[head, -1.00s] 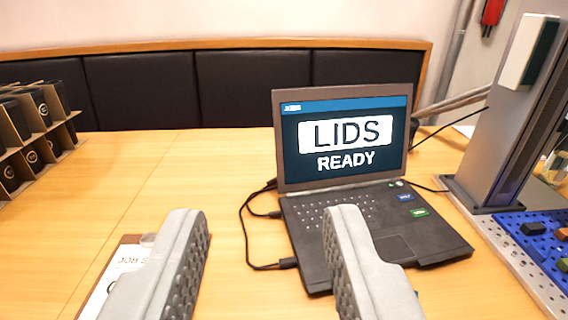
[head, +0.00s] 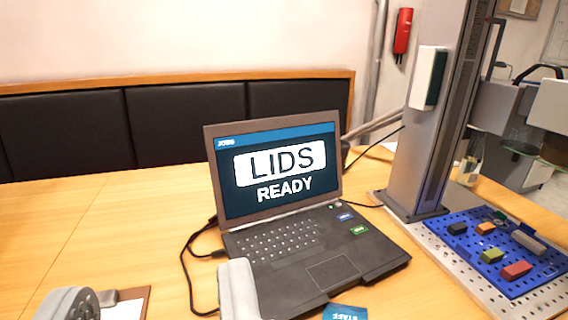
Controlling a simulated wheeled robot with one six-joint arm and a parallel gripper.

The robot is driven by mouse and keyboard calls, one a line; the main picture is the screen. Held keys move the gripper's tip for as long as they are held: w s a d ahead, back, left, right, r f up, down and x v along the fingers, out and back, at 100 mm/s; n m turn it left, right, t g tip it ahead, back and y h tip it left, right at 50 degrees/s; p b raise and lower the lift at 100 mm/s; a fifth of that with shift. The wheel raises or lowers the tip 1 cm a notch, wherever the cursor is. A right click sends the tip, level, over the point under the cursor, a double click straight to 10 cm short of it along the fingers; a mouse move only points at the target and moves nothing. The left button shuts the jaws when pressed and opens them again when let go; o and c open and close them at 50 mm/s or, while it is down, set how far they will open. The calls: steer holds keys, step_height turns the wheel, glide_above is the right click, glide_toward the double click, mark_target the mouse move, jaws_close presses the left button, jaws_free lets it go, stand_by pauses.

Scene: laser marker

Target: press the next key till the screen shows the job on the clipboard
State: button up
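The laptop (head: 300,275) stands open on the wooden table. Its screen (head: 277,168) shows "LIDS" and "READY" under a blue bar. A blue key (head: 345,217) and a green key (head: 358,231) sit at the right of the keyboard; their lettering is too small to read. The clipboard (head: 130,303) lies at the lower left, mostly hidden behind a finger and cut off by the frame, so its job cannot be read. My gripper (head: 155,300) is open and empty, with one finger left of the clipboard's visible part and the other at the laptop's front left.
A blue pegboard tray (head: 548,268) with several coloured blocks lies at the right, by the laser marker's grey column (head: 420,150). A blue staff card (head: 345,312) lies before the laptop. Black cables (head: 185,265) run left of it. The table's left is clear.

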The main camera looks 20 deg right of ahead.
jaws_close()
stand_by(1.7)
